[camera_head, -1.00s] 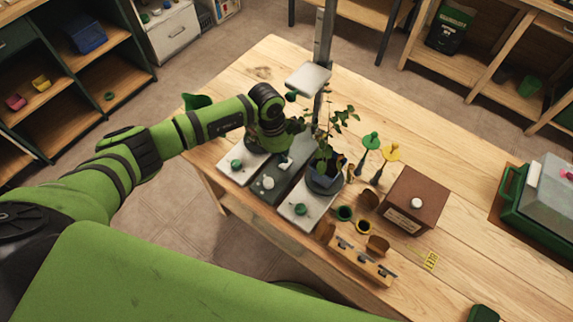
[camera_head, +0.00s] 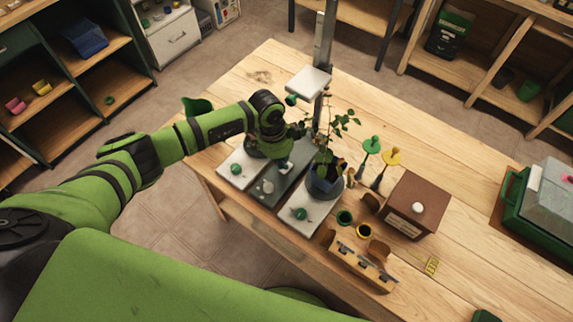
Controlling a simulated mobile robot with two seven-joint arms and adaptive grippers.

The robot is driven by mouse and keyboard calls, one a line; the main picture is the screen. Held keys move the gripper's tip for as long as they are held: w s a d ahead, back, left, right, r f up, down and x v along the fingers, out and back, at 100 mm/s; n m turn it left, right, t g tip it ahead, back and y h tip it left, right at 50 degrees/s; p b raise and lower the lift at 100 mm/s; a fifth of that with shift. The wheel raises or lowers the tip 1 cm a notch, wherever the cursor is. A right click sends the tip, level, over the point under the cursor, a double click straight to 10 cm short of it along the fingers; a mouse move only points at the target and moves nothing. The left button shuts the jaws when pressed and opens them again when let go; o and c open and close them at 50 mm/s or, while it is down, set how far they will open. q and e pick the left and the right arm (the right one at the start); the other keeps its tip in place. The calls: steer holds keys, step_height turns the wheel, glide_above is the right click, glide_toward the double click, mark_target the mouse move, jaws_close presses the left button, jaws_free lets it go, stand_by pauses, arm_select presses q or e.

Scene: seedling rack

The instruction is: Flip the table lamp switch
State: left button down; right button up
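A lamp with a flat white head (camera_head: 308,82) hangs from a grey metal post (camera_head: 322,50) at the back of the wooden table. A small green knob (camera_head: 291,99) shows at the head's lower left edge. My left gripper (camera_head: 298,131) is over the table, below the lamp head and left of a potted plant. Its dark fingers are small and partly hidden by my wrist and leaves, so I cannot tell whether they are open or touch anything. My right gripper is not in view.

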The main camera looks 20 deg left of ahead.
arm_select(q)
steer(key=shift+f+b, duration=0.8)
steer(key=shift+f, duration=0.35)
stand_by(0.9)
step_height(320, 180, up, 7)
steer(key=p, duration=0.7)
steer(key=shift+r, duration=0.1)
stand_by(0.4)
